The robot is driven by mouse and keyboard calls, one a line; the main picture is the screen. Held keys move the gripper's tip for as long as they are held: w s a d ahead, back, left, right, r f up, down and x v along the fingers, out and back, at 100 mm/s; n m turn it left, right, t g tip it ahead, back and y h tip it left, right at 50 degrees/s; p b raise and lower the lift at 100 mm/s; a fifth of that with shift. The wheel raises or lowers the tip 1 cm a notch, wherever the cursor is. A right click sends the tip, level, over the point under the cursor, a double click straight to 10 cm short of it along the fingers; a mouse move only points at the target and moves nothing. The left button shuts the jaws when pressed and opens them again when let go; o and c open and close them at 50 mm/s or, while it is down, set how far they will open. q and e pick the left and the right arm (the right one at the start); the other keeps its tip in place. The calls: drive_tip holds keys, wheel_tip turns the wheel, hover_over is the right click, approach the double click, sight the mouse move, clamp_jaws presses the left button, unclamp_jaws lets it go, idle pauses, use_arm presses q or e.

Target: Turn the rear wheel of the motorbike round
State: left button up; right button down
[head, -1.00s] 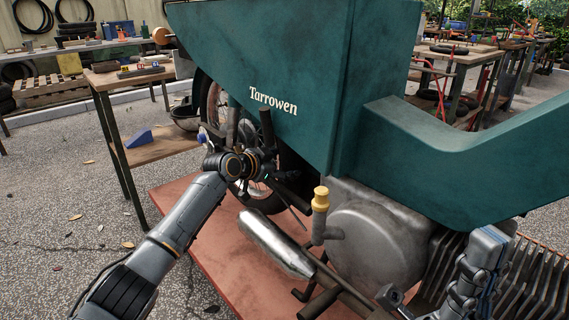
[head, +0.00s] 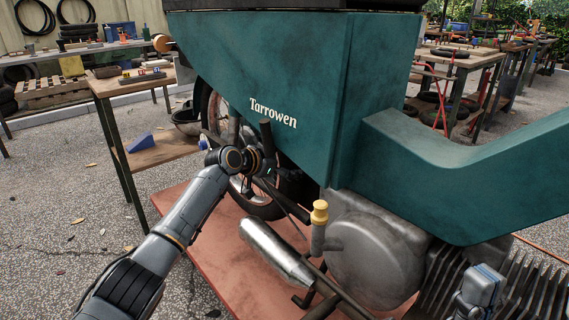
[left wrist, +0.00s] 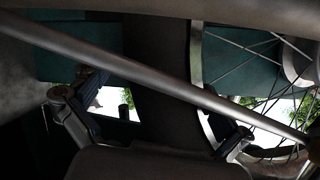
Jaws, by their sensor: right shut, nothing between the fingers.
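The rear wheel (head: 204,100) of the teal motorbike (head: 370,95) shows below the body panel lettered "Tarrowen", partly hidden by the panel and my left arm. My left gripper (head: 265,163) is at the wheel's near side. In the left wrist view, its open fingers (left wrist: 160,118) stand apart, one on each side of the dark tyre (left wrist: 163,95), with light showing between the left finger and the tyre. Spokes and rim are at the right there, and a metal rod crosses in front. My right gripper (head: 484,280) is shut and empty at the lower right, near the finned engine.
The motorbike stands on a red platform (head: 215,240). The silver exhaust (head: 270,250), a yellow-capped part (head: 319,212) and the round engine cover (head: 375,255) lie right of my left arm. A workbench (head: 135,85) stands behind left. Paving at left is open.

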use_arm(q)
drive_tip(key=shift+s, duration=0.15)
drive_tip(key=shift+s+a+r, duration=0.15)
drive_tip(key=shift+s+a, duration=0.2)
drive_tip(key=shift+a, duration=0.1)
drive_tip(key=v, duration=1.1)
drive_tip(key=shift+r, duration=0.2)
drive_tip(key=shift+w+d, duration=0.1)
drive_tip(key=shift+d, duration=0.05)
